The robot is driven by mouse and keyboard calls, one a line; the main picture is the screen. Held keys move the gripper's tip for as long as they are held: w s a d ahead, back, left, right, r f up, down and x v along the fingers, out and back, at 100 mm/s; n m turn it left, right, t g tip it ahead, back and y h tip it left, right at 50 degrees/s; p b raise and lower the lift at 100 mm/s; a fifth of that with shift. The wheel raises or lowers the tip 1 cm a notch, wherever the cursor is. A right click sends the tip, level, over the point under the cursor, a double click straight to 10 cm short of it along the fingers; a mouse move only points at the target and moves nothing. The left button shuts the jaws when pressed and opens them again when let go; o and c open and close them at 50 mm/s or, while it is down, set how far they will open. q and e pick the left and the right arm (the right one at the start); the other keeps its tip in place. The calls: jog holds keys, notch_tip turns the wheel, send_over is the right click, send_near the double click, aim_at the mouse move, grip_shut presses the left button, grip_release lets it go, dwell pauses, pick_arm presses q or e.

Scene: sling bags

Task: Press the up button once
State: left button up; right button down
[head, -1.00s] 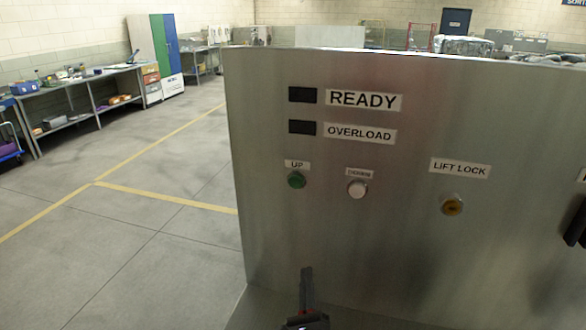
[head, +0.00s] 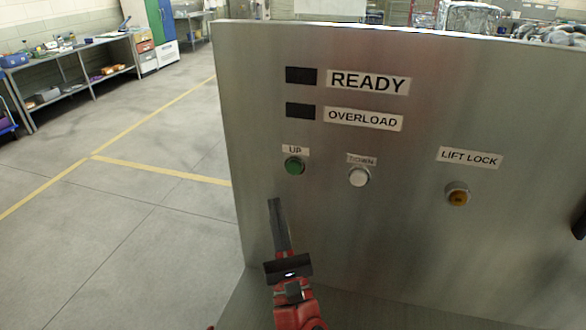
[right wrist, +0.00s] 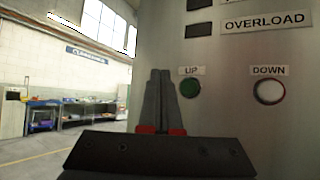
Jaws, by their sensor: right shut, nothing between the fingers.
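The green UP button (head: 294,166) is on the metal panel (head: 400,230), under its UP label. It also shows in the right wrist view (right wrist: 190,87), just right of my fingertips. My right gripper (head: 274,202) is shut and empty, pointing up toward the panel. In the head view its tips are below and a little left of the UP button. In the right wrist view the right gripper (right wrist: 159,74) shows its fingers together, left of the button. I see no overlap of the tips with the button. My left gripper is not in view.
The white DOWN button (head: 358,177) is right of the UP button. Dark READY (head: 301,75) and OVERLOAD (head: 301,111) indicators sit above. Open floor lies left of the panel, with a workbench (head: 70,65) beyond.

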send_near(288, 164)
notch_tip(288, 164, up, 3)
jog(key=w+a, duration=0.2)
jog(key=shift+w+d+r+b, duration=0.1)
jog(key=shift+w+b, duration=0.1)
jog(key=shift+w, duration=0.15)
jog(key=shift+w+d+r+b, duration=0.1)
jog(key=shift+w+r+b, duration=0.05)
jog(key=shift+w, duration=0.2)
jog(key=shift+w, duration=0.1)
dwell(1.4)
jog(key=shift+w+d, duration=0.15)
jog(key=shift+w, duration=0.15)
jog(key=shift+w+d+b, duration=0.2)
jog(key=shift+w+b, duration=0.2)
jog(key=shift+w, duration=0.05)
dwell(0.7)
jog(key=shift+s+a, duration=0.35)
jog(key=shift+s, duration=0.5)
